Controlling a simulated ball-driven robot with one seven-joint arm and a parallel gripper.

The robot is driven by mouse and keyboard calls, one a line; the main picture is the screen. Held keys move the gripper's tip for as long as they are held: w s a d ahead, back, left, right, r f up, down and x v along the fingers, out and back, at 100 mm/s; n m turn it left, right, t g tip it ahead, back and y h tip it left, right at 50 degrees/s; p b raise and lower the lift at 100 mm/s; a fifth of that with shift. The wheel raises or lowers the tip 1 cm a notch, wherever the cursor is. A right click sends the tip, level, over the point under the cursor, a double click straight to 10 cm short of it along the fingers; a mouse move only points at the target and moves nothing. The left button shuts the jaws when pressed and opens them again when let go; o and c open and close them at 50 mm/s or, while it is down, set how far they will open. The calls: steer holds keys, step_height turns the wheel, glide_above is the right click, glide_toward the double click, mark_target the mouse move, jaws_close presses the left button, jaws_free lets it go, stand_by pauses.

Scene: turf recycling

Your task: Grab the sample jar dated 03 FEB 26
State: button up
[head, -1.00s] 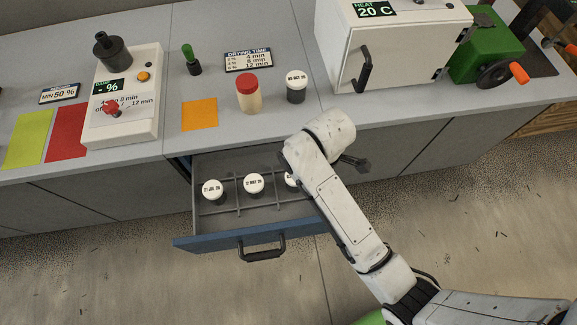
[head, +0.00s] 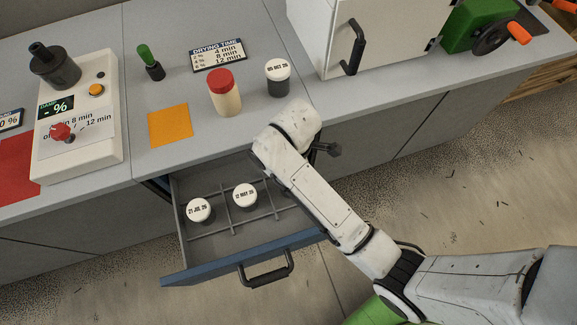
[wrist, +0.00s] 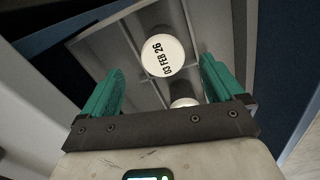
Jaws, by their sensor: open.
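The sample jar with the white lid reading 03 FEB 26 (wrist: 163,52) stands in the drawer compartment in the wrist view. My gripper (wrist: 160,88) is open, its teal fingers apart, with the jar's lid beyond and between the fingertips. In the head view my arm hides this jar and the gripper's fingers. Two other white-lidded jars stand in the open drawer (head: 205,274): 21 JUL 26 (head: 199,210) and one reading 12 MAY 26 (head: 245,196). Part of another white lid (wrist: 184,102) shows lower between the fingers.
On the counter above the drawer are a red-capped bottle (head: 224,92), a dark jar labelled 05 OCT 26 (head: 277,77) and an orange square (head: 170,125). A white cabinet (head: 385,35) stands to the right. Thin dividers (head: 226,200) split the drawer.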

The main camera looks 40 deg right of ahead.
step_height(320, 180, down, 4)
steer(key=shift+f, duration=0.2)
steer(key=shift+w+a+f+b, duration=0.1)
steer(key=shift+a+f+b, duration=0.15)
steer(key=shift+f, duration=1.1)
steer(key=shift+a+f+b, duration=0.15)
steer(key=shift+a+f, duration=0.05)
steer(key=shift+f, duration=1.15)
steer(key=c, duration=1.2)
